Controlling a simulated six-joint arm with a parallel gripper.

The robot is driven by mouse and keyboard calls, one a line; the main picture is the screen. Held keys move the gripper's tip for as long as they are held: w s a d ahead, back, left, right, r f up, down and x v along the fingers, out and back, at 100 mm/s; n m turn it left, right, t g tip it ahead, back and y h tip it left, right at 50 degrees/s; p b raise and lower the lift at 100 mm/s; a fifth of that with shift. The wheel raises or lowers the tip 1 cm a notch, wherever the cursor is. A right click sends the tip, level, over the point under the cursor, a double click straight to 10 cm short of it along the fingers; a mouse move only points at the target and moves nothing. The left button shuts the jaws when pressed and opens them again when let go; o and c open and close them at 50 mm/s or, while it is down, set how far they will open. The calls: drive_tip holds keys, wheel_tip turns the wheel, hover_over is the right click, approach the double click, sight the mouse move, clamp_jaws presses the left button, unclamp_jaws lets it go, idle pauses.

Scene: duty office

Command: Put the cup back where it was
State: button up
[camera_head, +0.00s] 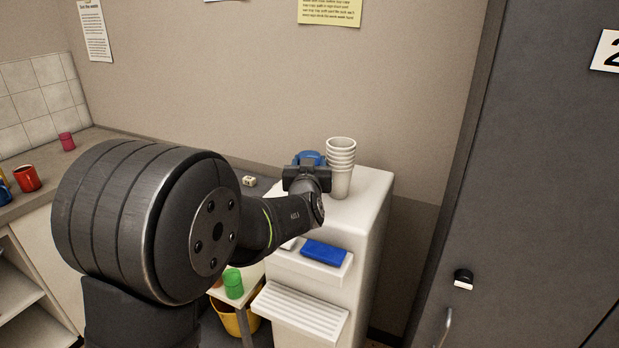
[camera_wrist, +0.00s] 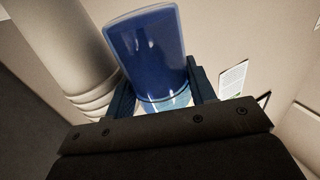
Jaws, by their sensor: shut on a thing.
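A blue cup (camera_wrist: 152,62) is between the two fingers of my gripper (camera_wrist: 163,100) in the wrist view, and the gripper is shut on it. In the head view only a small part of the blue cup (camera_head: 309,155) shows behind my gripper (camera_head: 307,172). They are at the top of the white dispenser (camera_head: 366,184), just left of a stack of white cups (camera_head: 341,160). The stack also shows close on the left in the wrist view (camera_wrist: 66,45). My gripper hides the cup's lower part in the head view, so I cannot tell whether it touches the top.
A blue block (camera_head: 323,252) lies on the dispenser's ledge, above a slatted tray (camera_head: 300,309). A green cup (camera_head: 233,284) stands on a low stand by a yellow bucket (camera_head: 236,320). A red mug (camera_head: 27,178) and pink cup (camera_head: 67,141) are on the left counter. A grey door (camera_head: 540,180) is right.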

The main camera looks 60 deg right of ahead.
drive_tip(key=shift+f, duration=2.05)
drive_tip(key=o, duration=1)
drive_tip(key=shift+f, duration=0.15)
drive_tip(key=shift+a, duration=0.15)
drive_tip(key=v, duration=1.1)
drive_tip(key=shift+s+a, duration=0.2)
drive_tip(key=shift+a, duration=0.1)
drive_tip(key=shift+c, duration=0.3)
